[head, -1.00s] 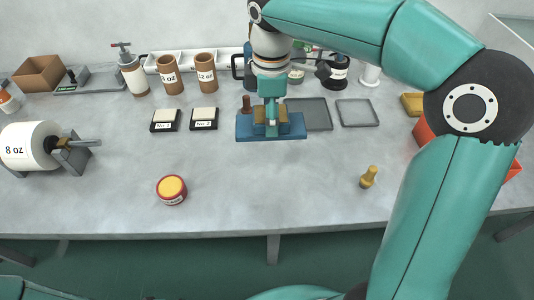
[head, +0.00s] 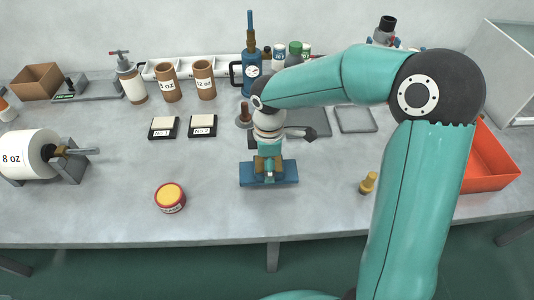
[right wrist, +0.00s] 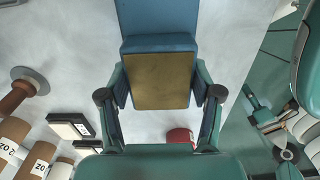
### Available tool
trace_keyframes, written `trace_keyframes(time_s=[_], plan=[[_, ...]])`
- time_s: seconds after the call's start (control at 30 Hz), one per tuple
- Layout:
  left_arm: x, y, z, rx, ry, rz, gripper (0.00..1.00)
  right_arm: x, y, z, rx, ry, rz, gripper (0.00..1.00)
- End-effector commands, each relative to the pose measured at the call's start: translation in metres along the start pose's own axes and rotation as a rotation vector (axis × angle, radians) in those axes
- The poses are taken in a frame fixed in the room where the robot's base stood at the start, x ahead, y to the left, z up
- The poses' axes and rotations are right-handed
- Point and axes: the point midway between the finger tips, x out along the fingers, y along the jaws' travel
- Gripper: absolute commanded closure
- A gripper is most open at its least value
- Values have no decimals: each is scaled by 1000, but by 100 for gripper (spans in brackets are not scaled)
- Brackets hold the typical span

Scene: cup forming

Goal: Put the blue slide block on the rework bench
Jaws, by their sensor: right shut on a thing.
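The blue slide block (head: 287,174) is a wide blue piece with a yellowish-brown pad, visible in the right wrist view (right wrist: 160,20). My right gripper (head: 268,170) is shut on its middle, with its fingers on both sides of the pad in the right wrist view (right wrist: 160,90). The block is over the front middle of the grey worktop (head: 225,215); I cannot tell whether it touches the surface. No surface is marked as the rework bench. My left gripper is not in view.
A red tin with a yellow lid (head: 170,196) stands left of the block, and a small brass piece (head: 368,182) stands to its right. Two labelled pads (head: 203,126) and brown cups (head: 204,80) are behind. An orange bin (head: 490,165) is at the right.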

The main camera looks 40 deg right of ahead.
Motion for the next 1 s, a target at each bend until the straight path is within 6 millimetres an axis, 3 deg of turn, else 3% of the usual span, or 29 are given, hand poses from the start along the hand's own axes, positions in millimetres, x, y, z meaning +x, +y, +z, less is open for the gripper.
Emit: trace_keyframes(time_s=[0.17, 0.5, 0.8, 0.83, 1.0], plan=[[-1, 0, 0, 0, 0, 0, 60, 7, 1, 0, 1, 2, 2, 100], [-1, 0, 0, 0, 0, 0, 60, 42, 1, 0, 1, 2, 2, 100], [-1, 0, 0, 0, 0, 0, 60, 44, 1, 0, 1, 2, 4, 100], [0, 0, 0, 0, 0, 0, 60, 46, 0, 0, 0, 0, -1, 34], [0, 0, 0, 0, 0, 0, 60, 45, 0, 0, 0, 0, -1, 11]])
